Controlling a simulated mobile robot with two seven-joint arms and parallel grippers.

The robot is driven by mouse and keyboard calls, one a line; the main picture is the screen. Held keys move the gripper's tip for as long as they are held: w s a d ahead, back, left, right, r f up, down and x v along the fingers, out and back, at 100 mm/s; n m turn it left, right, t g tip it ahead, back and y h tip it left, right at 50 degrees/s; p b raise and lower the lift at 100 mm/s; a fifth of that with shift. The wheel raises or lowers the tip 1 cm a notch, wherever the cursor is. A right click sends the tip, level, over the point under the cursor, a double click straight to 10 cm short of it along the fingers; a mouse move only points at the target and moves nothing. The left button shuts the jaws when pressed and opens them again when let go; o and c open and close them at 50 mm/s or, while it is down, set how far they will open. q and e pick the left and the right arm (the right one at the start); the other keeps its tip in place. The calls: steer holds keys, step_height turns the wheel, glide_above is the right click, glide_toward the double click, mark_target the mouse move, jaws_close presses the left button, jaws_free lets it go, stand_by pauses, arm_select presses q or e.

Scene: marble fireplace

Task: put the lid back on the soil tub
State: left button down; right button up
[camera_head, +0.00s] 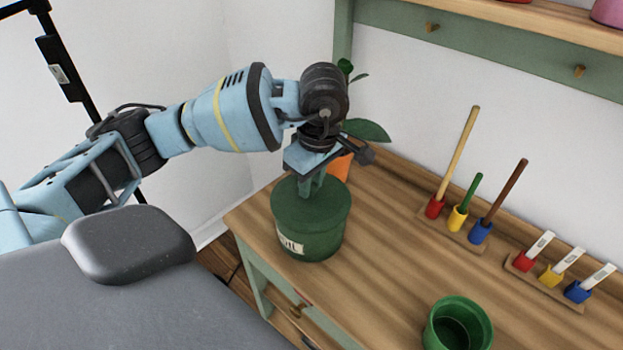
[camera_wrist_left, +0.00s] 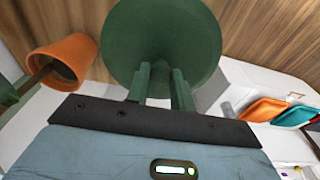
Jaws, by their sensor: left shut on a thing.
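The dark green soil tub (camera_head: 318,246) stands at the left end of the wooden bench top, its pale label partly in view at the front. The round green lid (camera_head: 333,207) is at the tub's mouth, roughly level and in line with it. I cannot tell whether it is fully seated. My left gripper (camera_head: 312,188) points down from above and is shut on the lid's raised grip. In the left wrist view the lid (camera_wrist_left: 165,30) fills the top middle, with the gripper fingers (camera_wrist_left: 160,92) at its centre. My right gripper is not in view.
An orange pot (camera_head: 340,168) with a plant stands close behind the tub. An open green pot (camera_head: 459,325) is at the front right. Coloured holders with handled tools (camera_head: 480,232) and white tags (camera_head: 551,277) line the back. The bench between is clear.

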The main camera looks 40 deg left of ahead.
arm_select(q)
steer(key=c, duration=0.7)
jaws_free()
steer(key=shift+o, duration=0.2)
steer(key=shift+r+p, duration=1.8)
steer(key=shift+r, duration=1.75)
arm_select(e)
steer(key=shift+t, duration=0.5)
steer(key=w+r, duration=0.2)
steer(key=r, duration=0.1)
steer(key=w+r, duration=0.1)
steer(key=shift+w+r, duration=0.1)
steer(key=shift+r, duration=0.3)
arm_select(q)
jaws_close()
